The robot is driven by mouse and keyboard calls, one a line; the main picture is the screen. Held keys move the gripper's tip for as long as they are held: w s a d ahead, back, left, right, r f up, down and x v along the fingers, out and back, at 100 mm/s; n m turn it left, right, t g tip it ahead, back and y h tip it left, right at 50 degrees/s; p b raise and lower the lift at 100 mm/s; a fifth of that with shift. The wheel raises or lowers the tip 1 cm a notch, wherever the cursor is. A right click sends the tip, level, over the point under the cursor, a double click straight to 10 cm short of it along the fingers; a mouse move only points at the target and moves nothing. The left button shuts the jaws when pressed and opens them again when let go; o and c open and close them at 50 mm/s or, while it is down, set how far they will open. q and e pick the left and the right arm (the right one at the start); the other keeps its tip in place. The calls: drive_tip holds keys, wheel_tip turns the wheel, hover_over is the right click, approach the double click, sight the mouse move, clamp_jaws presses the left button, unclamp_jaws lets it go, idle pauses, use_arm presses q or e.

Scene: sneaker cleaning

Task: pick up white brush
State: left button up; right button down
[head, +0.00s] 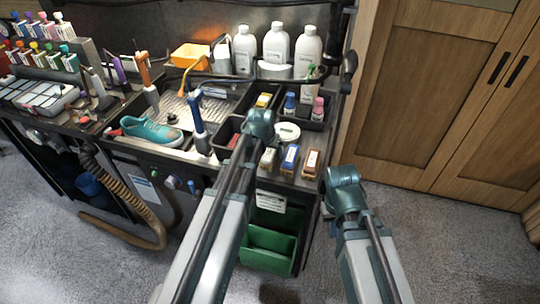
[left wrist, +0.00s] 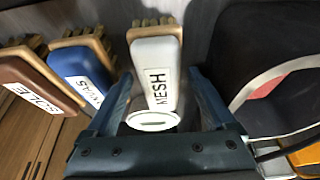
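The white brush (head: 268,158) stands at the front of the bench, left of the blue and brown brushes. In the left wrist view the white brush (left wrist: 156,72), labelled MESH, lies between the two fingers of my left gripper (left wrist: 162,85). The fingers are apart, one on each side of its near end, with no clear grip on it. In the head view the teal end of my left arm is just above and left of the brush, and its fingertips are hidden. My right arm is low at the right, beside the bench; the fingers of my right gripper (head: 345,185) cannot be made out.
A blue brush (left wrist: 83,75) and a brown brush (left wrist: 38,80) stand close beside the white one. Bottles (head: 277,45) stand at the back. A teal sneaker (head: 151,131) lies left. A green bin (head: 268,246) is below the bench front.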

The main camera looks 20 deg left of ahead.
use_arm(q)
clamp_jaws()
use_arm(e)
drive_tip(key=shift+r, duration=0.1)
